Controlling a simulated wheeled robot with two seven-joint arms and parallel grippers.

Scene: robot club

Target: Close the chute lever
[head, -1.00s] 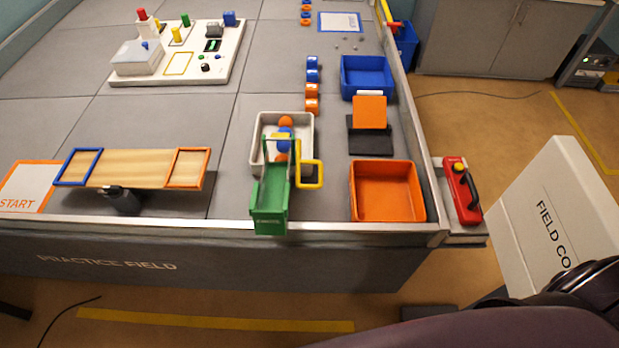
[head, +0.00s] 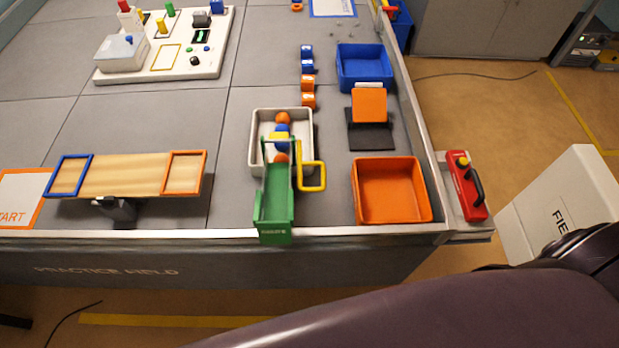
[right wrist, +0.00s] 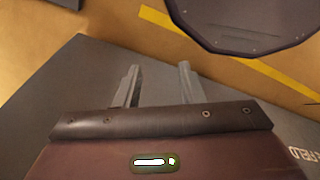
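The green chute (head: 275,200) stands at the near edge of the field in the head view, sloping down toward the front rim. Its yellow lever (head: 313,177), a square loop, sticks out on the chute's right side. Orange and blue balls (head: 282,131) sit in line behind the chute's yellow gate, over a white tray (head: 255,150). My right gripper (right wrist: 158,72) shows in the right wrist view with its two fingers apart and nothing between them. In the head view only my right arm shows, low on the right. My left gripper is out of view.
An orange bin (head: 427,212) stands right of the chute, with a blue bin (head: 364,66) farther back. Orange and blue blocks (head: 308,84) lie in a row. A wooden seesaw (head: 127,174) is at left. A red control box (head: 466,186) sits outside the rim.

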